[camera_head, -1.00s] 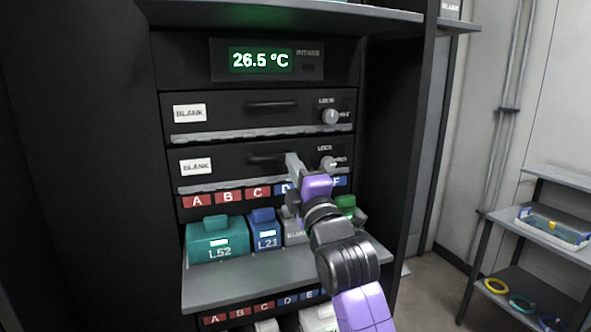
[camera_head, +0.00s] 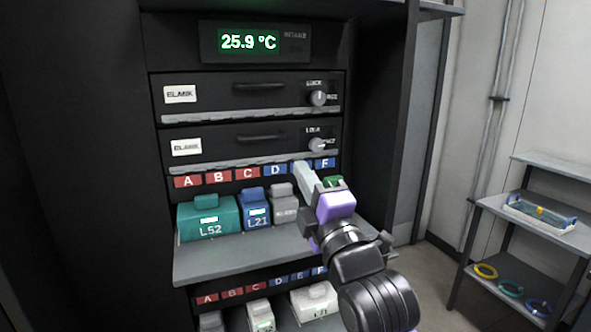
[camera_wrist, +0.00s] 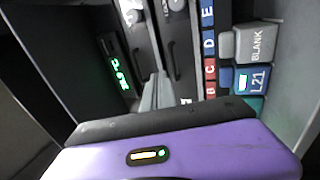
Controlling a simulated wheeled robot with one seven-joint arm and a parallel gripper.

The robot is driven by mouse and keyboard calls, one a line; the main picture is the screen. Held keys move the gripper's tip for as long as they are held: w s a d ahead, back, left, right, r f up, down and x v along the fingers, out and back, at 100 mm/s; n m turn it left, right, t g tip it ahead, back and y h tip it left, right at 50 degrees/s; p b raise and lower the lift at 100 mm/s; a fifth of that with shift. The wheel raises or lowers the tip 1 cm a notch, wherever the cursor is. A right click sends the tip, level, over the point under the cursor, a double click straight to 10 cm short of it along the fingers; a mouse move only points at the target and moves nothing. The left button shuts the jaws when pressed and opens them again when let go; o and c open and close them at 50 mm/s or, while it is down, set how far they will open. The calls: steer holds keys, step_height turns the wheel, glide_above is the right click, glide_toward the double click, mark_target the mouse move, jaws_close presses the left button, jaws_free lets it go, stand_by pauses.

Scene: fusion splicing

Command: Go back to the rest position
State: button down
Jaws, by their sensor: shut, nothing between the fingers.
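My gripper (camera_head: 304,178) is in front of the rack, close to the right part of the upper row of modules. Its pale fingers are shut together with nothing between them. In the wrist view the fingers (camera_wrist: 156,92) point toward the drawer fronts of the rack. My purple wrist and black arm come up from the lower right in the head view. They cover part of a green module (camera_head: 333,182) and the shelf behind.
The rack shelf (camera_head: 215,262) holds a teal L52 module (camera_head: 208,219), a blue L21 module (camera_head: 256,213) and a grey BLANK module (camera_head: 284,204). A display (camera_head: 249,41) reads 25.9 °C. A side shelf (camera_head: 545,240) stands at right; floor between is clear.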

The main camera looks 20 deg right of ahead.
steer(key=s+f+m+g, duration=0.2)
steer(key=s+f+m, duration=0.4)
steer(key=s+f, duration=0.5)
steer(key=s+f+m+g, duration=0.2)
steer(key=s+f+m, duration=0.4)
steer(key=s+f, duration=0.5)
steer(key=s+f+m+g, duration=0.3)
steer(key=s+f+m, duration=0.3)
steer(key=s, duration=1.8)
step_height(320, 180, down, 5)
steer(key=shift+a+r, duration=0.1)
steer(key=shift+a, duration=0.25)
